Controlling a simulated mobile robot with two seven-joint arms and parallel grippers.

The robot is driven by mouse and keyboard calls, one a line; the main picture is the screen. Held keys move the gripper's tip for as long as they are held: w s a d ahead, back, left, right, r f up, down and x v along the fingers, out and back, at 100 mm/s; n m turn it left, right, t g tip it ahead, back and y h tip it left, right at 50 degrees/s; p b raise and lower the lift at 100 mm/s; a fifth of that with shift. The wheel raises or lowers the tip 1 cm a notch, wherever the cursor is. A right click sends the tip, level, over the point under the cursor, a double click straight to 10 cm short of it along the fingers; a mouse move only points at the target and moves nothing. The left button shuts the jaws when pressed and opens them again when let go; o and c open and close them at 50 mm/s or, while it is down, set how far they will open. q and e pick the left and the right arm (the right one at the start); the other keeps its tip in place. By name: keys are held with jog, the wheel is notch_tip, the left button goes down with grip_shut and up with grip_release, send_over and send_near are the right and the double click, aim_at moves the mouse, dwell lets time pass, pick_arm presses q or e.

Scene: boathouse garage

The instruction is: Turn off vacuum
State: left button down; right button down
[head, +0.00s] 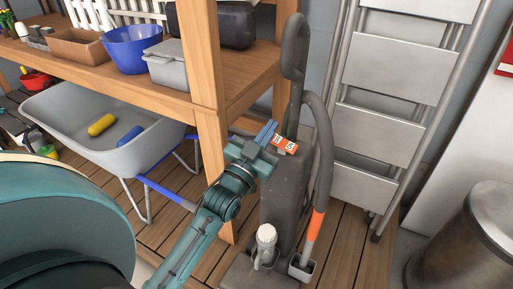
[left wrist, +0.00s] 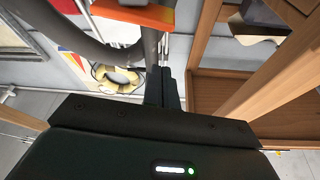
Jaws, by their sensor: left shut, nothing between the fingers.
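The vacuum (head: 281,190) is a dark grey upright machine standing on the plank floor, tilted in the head view. An orange switch panel (head: 285,144) with pale markings sits on its upper body. An orange part also shows at the top of the left wrist view (left wrist: 135,14). My left gripper (head: 267,131) is shut and empty, just left of the panel. Its closed fingers show in the left wrist view (left wrist: 163,85). I cannot tell whether the fingers touch the vacuum. The position of the switch is too small to read. My right gripper is not in view.
A wooden shelf (head: 236,90) stands close on the left, its post beside my left arm. A grey wheelbarrow (head: 160,155) sits under it. A folding ladder (head: 378,135) leans behind the vacuum. A metal bin (head: 462,245) stands right, with clear floor (head: 350,250) between.

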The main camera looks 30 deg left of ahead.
aim_at(283, 143)
pick_arm(q)
jog(key=f, duration=0.2)
jog(key=f+b, duration=0.1)
jog(key=shift+w+a+f, duration=0.2)
jog(key=shift+a+f, duration=0.2)
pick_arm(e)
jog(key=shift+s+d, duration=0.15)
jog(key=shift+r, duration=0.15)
